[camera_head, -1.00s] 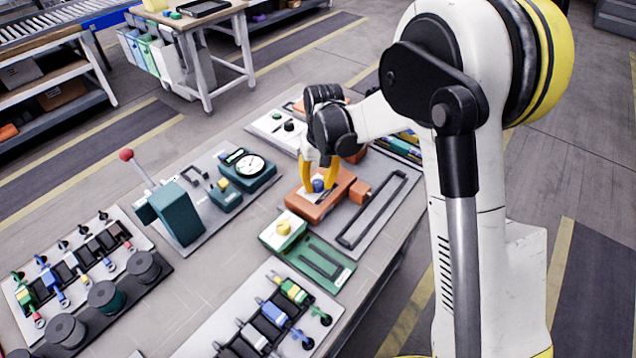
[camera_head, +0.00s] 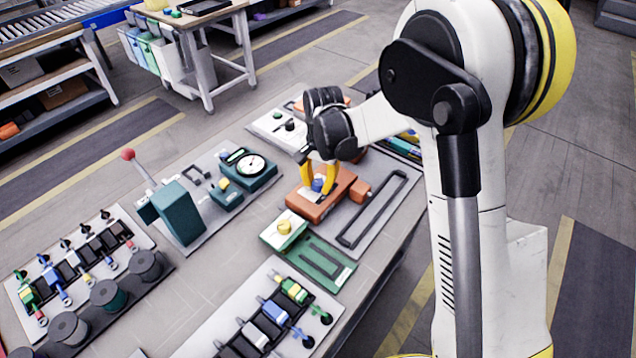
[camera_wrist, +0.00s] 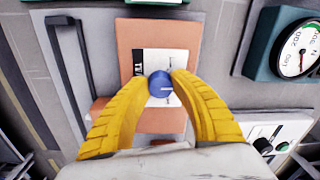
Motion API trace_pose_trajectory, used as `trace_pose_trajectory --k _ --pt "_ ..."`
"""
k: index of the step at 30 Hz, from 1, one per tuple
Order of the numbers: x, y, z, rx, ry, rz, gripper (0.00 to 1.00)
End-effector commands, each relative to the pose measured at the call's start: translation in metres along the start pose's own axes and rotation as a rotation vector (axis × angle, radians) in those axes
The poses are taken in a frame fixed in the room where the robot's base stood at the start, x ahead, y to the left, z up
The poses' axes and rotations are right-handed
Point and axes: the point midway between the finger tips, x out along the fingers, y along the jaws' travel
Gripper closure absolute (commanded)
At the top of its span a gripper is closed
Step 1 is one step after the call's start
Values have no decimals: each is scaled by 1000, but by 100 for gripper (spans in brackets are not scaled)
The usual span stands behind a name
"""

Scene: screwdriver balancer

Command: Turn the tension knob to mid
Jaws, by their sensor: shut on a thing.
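The tension knob appears to be the blue knob (camera_head: 317,185) on top of an orange block (camera_head: 307,207). In the wrist view the knob (camera_wrist: 161,86) sits on a white label plate (camera_wrist: 158,62) with dark lettering, partly hidden. My gripper (camera_wrist: 161,84) has yellow fingers, one on each side of the knob, with the tips shut on it. In the head view my gripper (camera_head: 318,182) reaches down onto the block from above. The knob's pointer mark and the scale cannot be read clearly.
A green block with a yellow knob (camera_head: 285,227) stands in front of the orange block. A grey plate with a black handle-like frame (camera_head: 371,209) lies to its right. A teal dial gauge (camera_head: 247,170) stands to the left. Bare table shows at the front left (camera_head: 200,290).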

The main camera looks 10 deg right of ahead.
Motion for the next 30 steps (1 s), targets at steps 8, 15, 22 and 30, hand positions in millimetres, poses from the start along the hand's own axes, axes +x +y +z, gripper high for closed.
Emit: trace_pose_trajectory --k 8,15,22,30 --pt "0 1 0 34 1 2 100" --pt "0 1 0 35 1 2 100" --pt "0 1 0 34 1 1 49" --pt "-2 0 0 34 1 1 49"
